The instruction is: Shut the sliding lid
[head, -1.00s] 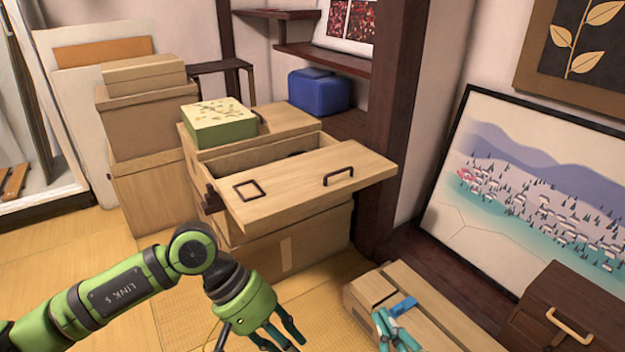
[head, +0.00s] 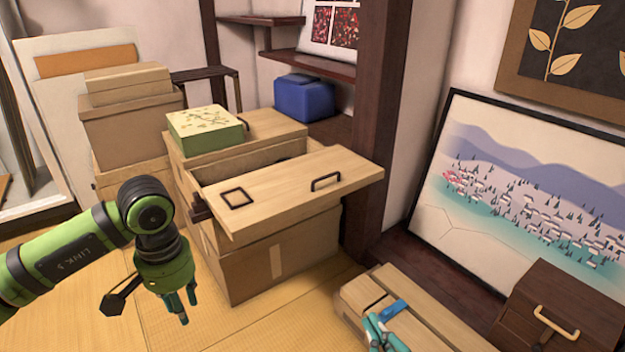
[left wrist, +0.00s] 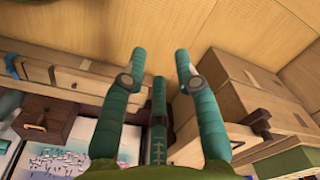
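The sliding lid (head: 290,192) is a flat light-wood panel with a dark handle (head: 326,182) and a dark square frame. It lies on top of a wooden box (head: 207,214) and sticks out past it to the right. A dark gap behind the lid shows the box partly open. My left gripper (head: 178,308) hangs in front and to the left of the box, apart from the lid. In the left wrist view its fingers (left wrist: 158,68) are spread and empty. Teal fingers of my right gripper (head: 380,335) show at the bottom edge; their opening is unclear.
A green patterned box (head: 204,130) stands behind the opening. Stacked cartons (head: 132,133) are at the left, a dark post (head: 382,100) at the right. A low wooden box (head: 430,310) with a blue piece lies front right. Tatami is clear around my left gripper.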

